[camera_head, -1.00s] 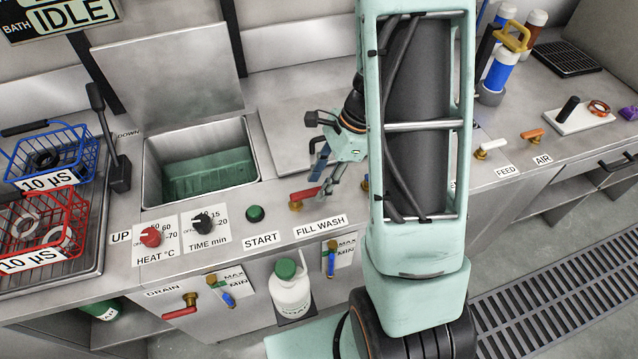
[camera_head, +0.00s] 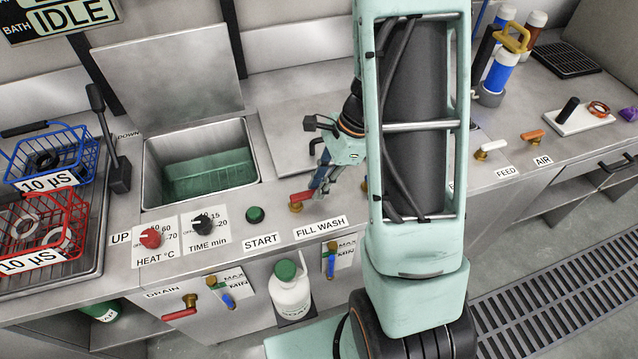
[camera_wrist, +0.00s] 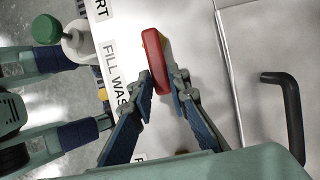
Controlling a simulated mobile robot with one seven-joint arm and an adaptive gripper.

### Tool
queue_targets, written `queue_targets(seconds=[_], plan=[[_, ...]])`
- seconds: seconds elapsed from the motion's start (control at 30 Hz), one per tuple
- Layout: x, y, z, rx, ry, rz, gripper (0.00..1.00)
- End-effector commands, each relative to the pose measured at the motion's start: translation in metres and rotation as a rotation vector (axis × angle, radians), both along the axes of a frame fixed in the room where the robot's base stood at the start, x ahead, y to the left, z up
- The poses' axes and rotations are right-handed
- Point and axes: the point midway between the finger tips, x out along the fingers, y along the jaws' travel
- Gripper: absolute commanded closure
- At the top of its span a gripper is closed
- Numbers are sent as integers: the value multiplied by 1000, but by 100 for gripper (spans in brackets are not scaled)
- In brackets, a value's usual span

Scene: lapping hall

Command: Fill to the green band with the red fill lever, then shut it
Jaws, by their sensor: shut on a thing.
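The red fill lever (camera_head: 302,196) sits on its brass valve on the deck behind the FILL WASH label, lying roughly parallel to the front edge. It also shows in the wrist view (camera_wrist: 155,45). My gripper (camera_head: 319,188) is shut on the lever's free end, with one finger on each side in the wrist view (camera_wrist: 164,85). A level gauge with blue fluid (camera_head: 226,293) and MAX and MIN marks is on the front panel. A second similar gauge (camera_head: 331,260) is below FILL WASH. The green bands are too small to read against the levels.
The open bath tank (camera_head: 253,150) holds a low greenish content. A green START button (camera_head: 255,214), heat knob (camera_head: 150,237) and time knob (camera_head: 203,224) lie left of the lever. A red drain lever (camera_head: 180,313) and white bottle (camera_head: 290,296) are below. The display (camera_head: 65,18) reads IDLE.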

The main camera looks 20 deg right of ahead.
Motion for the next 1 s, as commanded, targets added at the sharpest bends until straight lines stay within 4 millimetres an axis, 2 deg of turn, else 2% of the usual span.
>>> queue_targets(seconds=[0.4, 0.73, 0.77, 0.8, 0.9, 1.0], plan=[[18, 2, 1, 0, 0, 295, 100], [19, 2, 1, 0, 0, 315, 100], [19, 2, 1, 0, 0, 315, 81], [19, 2, 1, 0, -1, 313, 77], [19, 3, 1, 0, 0, 314, 67], [19, 3, 1, 0, 0, 314, 67]])
